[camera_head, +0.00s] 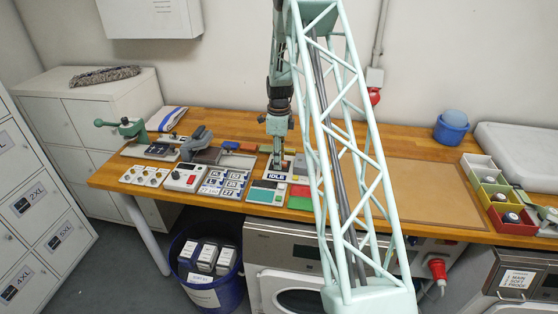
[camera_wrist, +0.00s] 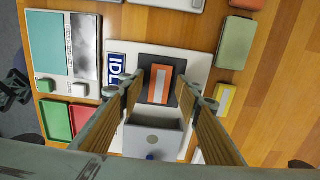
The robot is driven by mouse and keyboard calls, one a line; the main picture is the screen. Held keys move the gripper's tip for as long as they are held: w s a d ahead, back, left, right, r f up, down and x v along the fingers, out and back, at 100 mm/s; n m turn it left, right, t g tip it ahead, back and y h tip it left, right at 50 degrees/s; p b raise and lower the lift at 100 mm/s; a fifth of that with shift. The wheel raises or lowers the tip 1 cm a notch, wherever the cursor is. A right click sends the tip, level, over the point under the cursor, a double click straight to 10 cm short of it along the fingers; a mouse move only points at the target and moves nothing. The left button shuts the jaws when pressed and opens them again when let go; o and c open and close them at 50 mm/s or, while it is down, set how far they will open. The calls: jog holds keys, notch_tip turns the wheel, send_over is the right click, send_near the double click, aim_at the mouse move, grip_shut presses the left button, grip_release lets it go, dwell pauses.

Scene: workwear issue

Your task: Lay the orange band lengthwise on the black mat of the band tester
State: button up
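The band tester is a white plate (camera_wrist: 190,60) with a blue IDLE display (camera_wrist: 116,68), a black mat (camera_wrist: 146,61) and a grey block (camera_wrist: 153,138). In the head view its display (camera_head: 277,177) shows below my arm. An orange band (camera_wrist: 167,83) with a grey stripe along its middle lies on the black mat, its long side running along the mat. My gripper (camera_wrist: 160,87) is open above the mat, with one finger on each side of the band and a gap to it. In the head view my gripper (camera_head: 278,163) points down at the tester.
A green box (camera_wrist: 236,42) and a yellow piece (camera_wrist: 225,99) are on the right. A brown board (camera_head: 425,190) lies clear farther right.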

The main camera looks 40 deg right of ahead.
jog(key=shift+r, duration=0.15)
notch_tip(320, 180, up, 12)
dwell(0.7)
dwell(0.4)
jog(key=shift+a+r, duration=0.1)
